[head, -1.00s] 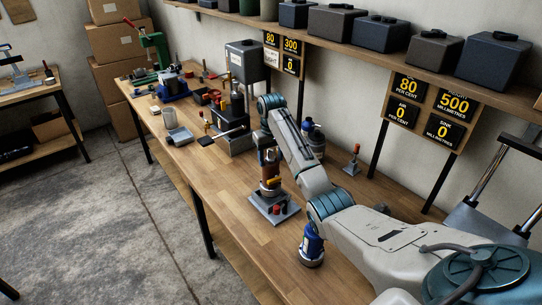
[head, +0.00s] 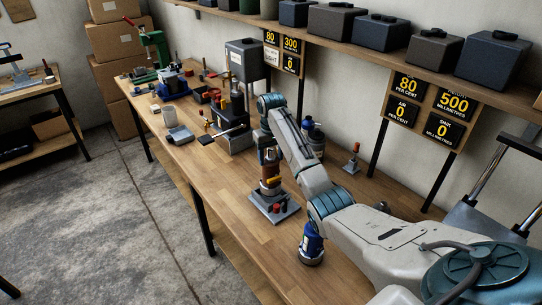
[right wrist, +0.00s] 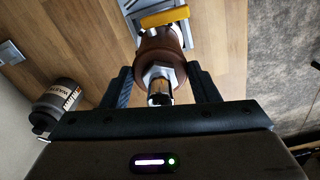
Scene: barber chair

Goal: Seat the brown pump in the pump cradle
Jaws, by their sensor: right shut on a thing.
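The brown pump (head: 269,172) stands upright over the pump cradle (head: 283,212), a grey base with a red knob. In the head view its lower end meets the cradle's upright part; I cannot tell whether it is fully down. My right gripper (head: 268,150) is above the cradle, shut on the pump. In the right wrist view the brown pump body (right wrist: 158,46), with its metal hex top, lies between my right fingers (right wrist: 160,88). The cradle (right wrist: 178,30) shows beyond it with a yellow bar. My left gripper is not in view.
A blue pump (head: 311,244) stands near the bench's front edge, close under my right arm. A small red-handled stand (head: 352,160) is at the back. A black-and-grey machine (head: 234,128) stands left of the cradle.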

